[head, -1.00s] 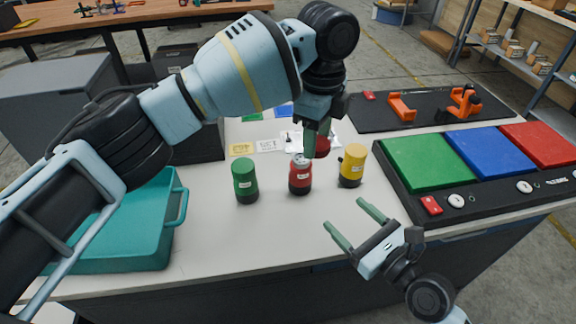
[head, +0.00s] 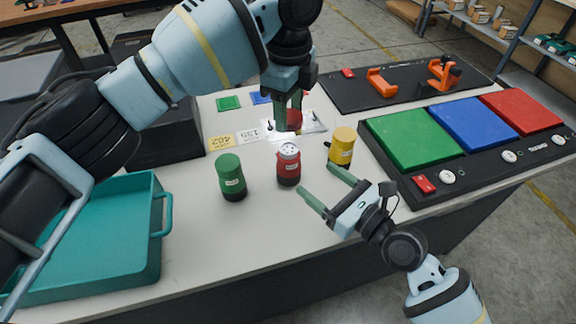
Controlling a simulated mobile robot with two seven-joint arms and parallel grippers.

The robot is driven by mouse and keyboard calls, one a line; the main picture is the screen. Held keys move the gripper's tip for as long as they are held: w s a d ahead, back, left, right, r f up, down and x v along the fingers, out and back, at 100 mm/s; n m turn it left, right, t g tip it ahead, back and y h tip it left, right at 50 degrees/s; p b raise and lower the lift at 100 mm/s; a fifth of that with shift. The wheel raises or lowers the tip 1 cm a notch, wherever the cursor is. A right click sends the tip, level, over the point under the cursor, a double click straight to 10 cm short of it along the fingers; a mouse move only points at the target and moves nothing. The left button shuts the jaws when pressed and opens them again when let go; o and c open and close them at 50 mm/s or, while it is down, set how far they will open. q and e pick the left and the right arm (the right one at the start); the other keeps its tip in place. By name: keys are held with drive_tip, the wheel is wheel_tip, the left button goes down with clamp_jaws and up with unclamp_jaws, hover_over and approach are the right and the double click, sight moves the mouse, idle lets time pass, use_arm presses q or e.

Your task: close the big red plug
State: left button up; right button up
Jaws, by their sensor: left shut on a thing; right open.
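The big red plug's body (head: 288,168) stands upright on the table between a green plug (head: 231,178) and a yellow plug (head: 341,147). Its pale top face with dark holes is uncovered. My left gripper (head: 289,104) is shut on a red cap (head: 295,121), behind and above the body, apart from it in the picture. The fingers partly hide the cap. My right gripper (head: 321,182) is open and empty, low at the right front of the red body. Its fingers point toward the body without visibly holding it.
A teal tote (head: 110,277) stands at the left. A black board with green (head: 413,138), blue and red pads lies at the right. Behind it a dark mat (head: 345,98) carries orange clamps. Printed cards (head: 220,142) lie behind the plugs. The front table strip is clear.

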drive_tip(key=x, duration=1.2)
drive_tip(key=shift+d, duration=0.1)
drive_tip(key=shift+c, duration=0.2)
drive_tip(key=c, duration=1.4)
use_arm(q)
hover_over(288, 148)
drive_tip(key=shift+f, duration=2.5)
